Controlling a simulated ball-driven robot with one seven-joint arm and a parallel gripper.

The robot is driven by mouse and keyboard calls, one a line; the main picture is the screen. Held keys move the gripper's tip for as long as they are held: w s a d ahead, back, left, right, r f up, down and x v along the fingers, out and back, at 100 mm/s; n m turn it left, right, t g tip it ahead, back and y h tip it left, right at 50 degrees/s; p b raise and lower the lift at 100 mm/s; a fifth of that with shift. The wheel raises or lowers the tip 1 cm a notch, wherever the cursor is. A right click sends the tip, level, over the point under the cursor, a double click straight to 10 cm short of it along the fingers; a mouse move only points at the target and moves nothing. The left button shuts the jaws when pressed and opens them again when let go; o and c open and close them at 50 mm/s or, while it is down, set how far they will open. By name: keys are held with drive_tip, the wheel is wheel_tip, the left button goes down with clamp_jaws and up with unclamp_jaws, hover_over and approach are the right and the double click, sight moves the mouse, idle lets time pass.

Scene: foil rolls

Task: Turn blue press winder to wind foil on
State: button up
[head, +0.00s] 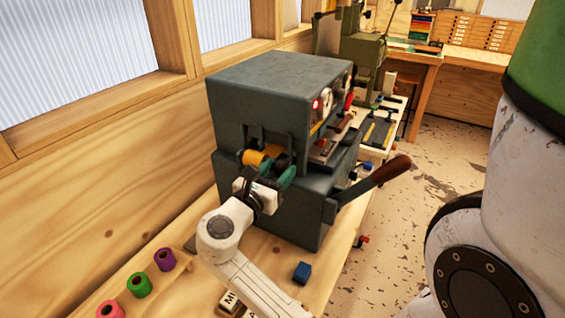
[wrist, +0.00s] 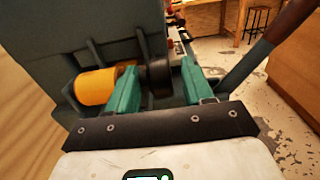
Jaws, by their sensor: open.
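The blue-grey press (head: 275,95) stands on the wooden bench. An orange foil roll (head: 256,158) sits on its near face, and it also shows in the wrist view (wrist: 95,88). A dark round winder (wrist: 159,75) sits at the roll's right end. My gripper (wrist: 158,68) is open, with one teal finger on each side of the winder. Whether the fingers touch it I cannot tell. In the head view my gripper (head: 272,172) is close against the press and partly hides the winder.
Purple (head: 164,259), green (head: 138,285) and pink (head: 110,310) rolls stand on the bench at the left. A blue block (head: 302,272) lies at the right of my arm. The press's wooden-handled lever (head: 388,171) sticks out right. A wooden wall (head: 100,180) borders the left.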

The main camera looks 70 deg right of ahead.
drive_tip(key=shift+x, duration=1.4)
clamp_jaws()
drive_tip(key=shift+r+p, duration=0.2)
drive_tip(key=shift+p, duration=0.45)
